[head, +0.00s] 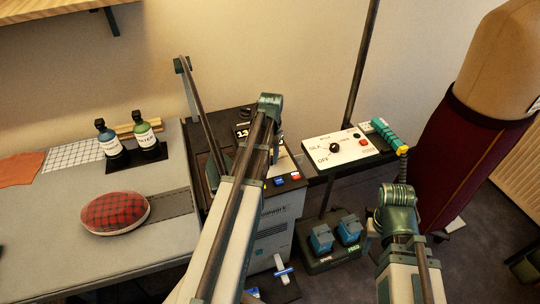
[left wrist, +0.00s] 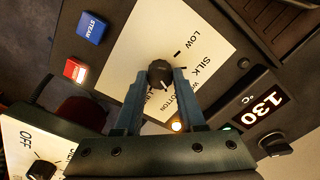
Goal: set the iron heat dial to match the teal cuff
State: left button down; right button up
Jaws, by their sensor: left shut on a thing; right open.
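The iron heat dial (left wrist: 160,73) is a black knob on a white panel. LOW and SILK read clearly around it; the other labels are partly covered. Its white mark points down in the left wrist view, toward partly hidden lettering. My left gripper (left wrist: 158,78) is shut on the knob, one finger on each side. In the head view my left arm hides the dial. My right gripper (head: 402,165) is open, near a teal ribbed piece (head: 388,134) at the second panel's right edge. I cannot tell whether this piece is the teal cuff.
The second white panel (head: 352,156) has a knob at SILK/OFF lettering. STEAM (left wrist: 91,28) and red (left wrist: 75,70) buttons sit beside the dial. A maroon-clothed dress form (head: 460,150) stands right. Blue pedals (head: 321,238) are below. A plaid cushion (head: 115,213) and bottles (head: 145,137) occupy the left table.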

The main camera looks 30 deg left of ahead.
pick_arm(q)
jog(key=shift+m, duration=1.5)
jog(key=c, duration=0.5)
grip_release()
jog(key=shift+r, duration=0.1)
notch_tip(320, 180, up, 14)
jog(key=p, duration=1.4)
jog(key=shift+d+f, duration=0.1)
jog(key=shift+f, duration=0.1)
